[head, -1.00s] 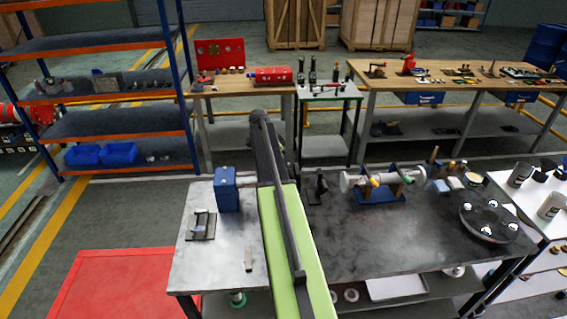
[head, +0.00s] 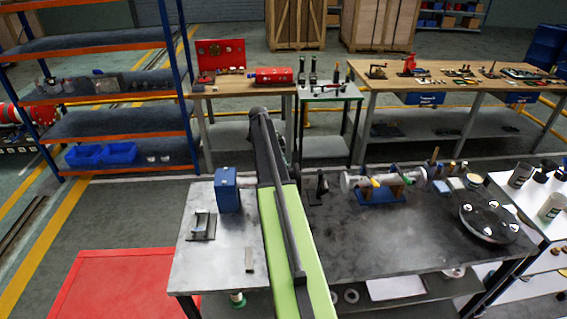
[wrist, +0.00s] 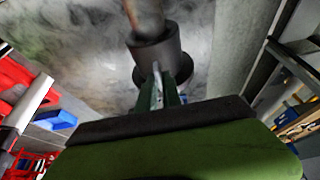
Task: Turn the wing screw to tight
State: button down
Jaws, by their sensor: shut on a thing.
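My gripper (wrist: 160,92) shows in the wrist view as two green fingers shut on a thin pale piece, which appears to be the wing of the wing screw (wrist: 156,71). The fingers are against the near side of a dark stepped cylinder (wrist: 155,50), with a brownish rod rising from it. Most of the screw is hidden by the fingers, and its angle cannot be told. In the head view my green arm covers the gripper and the screw.
A blue block (head: 226,190) and a small bracket (head: 202,225) stand on the bench left of my arm. To the right are a pale pipe assembly on a blue base (head: 381,197) and a round dark tray (head: 513,232). The dark bench top (head: 400,240) is clear in front.

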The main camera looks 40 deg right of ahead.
jog(key=c, duration=1.5)
grip_release()
jog(key=shift+s+d, duration=0.1)
jog(key=shift+s, duration=0.1)
jog(key=shift+w, duration=0.1)
jog(key=shift+r, duration=0.1)
jog(key=p+v, duration=1.6)
jog(key=v, duration=0.1)
jog(key=shift+r, duration=0.1)
